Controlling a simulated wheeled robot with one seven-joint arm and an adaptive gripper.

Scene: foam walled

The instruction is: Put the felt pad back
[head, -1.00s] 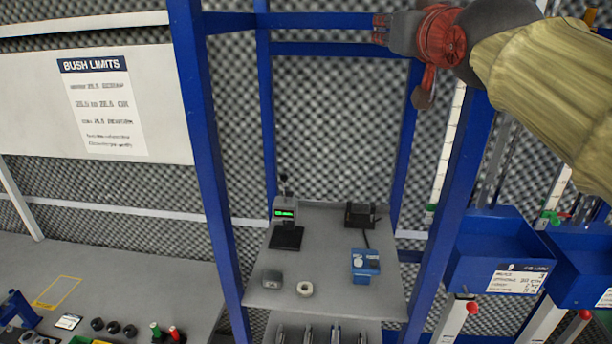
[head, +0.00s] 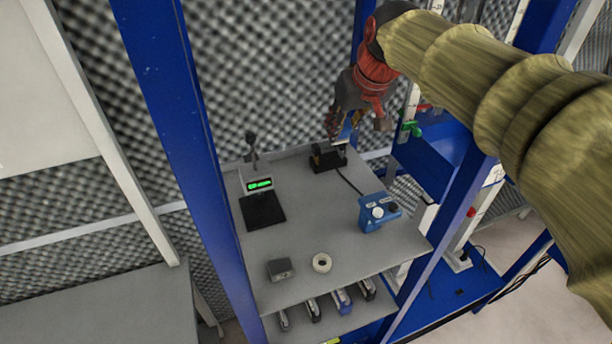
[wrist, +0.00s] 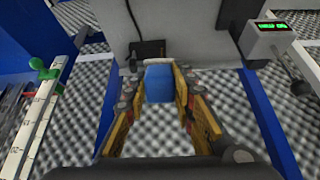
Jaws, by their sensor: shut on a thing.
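My gripper (head: 343,130) points down near the back edge of the grey shelf, close to the black stand (head: 327,162). In the wrist view, my gripper (wrist: 155,100) is shut on a small blue block-like piece (wrist: 158,83), which I take to be the felt pad. A bit of blue shows between the fingers in the head view too (head: 346,131). The fingers hide the pad's sides. The black stand also shows just beyond the fingertips in the wrist view (wrist: 148,50). I cannot tell whether the pad touches anything else.
Blue bins (head: 425,165) are at right.

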